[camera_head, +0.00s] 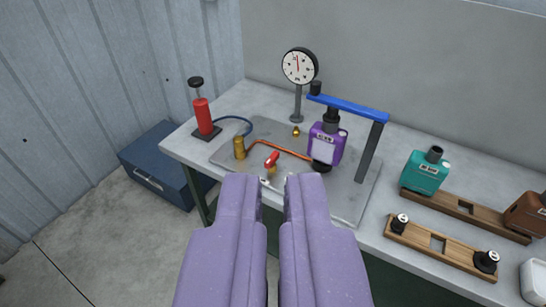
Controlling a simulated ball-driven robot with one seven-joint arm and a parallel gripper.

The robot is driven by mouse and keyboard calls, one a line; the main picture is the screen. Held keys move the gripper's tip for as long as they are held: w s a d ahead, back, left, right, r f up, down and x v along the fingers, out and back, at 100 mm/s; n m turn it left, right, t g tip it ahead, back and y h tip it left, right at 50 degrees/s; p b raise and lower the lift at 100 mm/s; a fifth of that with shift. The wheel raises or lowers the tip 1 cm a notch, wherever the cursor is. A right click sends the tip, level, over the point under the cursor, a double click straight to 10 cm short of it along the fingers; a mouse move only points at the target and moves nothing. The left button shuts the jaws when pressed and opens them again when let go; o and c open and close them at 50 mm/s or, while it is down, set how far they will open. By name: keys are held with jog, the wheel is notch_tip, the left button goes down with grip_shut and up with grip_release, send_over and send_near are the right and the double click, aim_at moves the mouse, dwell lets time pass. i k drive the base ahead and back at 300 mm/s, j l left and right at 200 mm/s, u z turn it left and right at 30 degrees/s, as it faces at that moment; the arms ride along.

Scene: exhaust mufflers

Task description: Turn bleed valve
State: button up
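A small valve with a red handle (271,159) and a brass body sits near the front edge of a grey plate (231,153) on the bench. I take it to be the bleed valve. An orange tube runs from a brass cylinder (239,148) past it to a purple muffler (326,145), which stands under a blue bar clamp (347,106). My gripper (272,180) is open and empty. Its two purple fingers point toward the valve, which shows just beyond the gap between their tips. I cannot tell the exact distance.
A pressure gauge (299,66) stands behind on a post. A red hand pump (202,112) is at left. Wooden racks (438,245) with a teal muffler (425,171) and a brown one (527,214) are at right. A blue toolbox (155,160) sits on the floor.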

aim_at(274, 157)
jog(key=i+l+u, duration=0.15)
jog(key=i+l, duration=0.45)
jog(key=i, duration=0.25)
jog(key=i+l+u, duration=0.1)
jog(key=i+l, duration=0.6)
jog(key=i, duration=0.1)
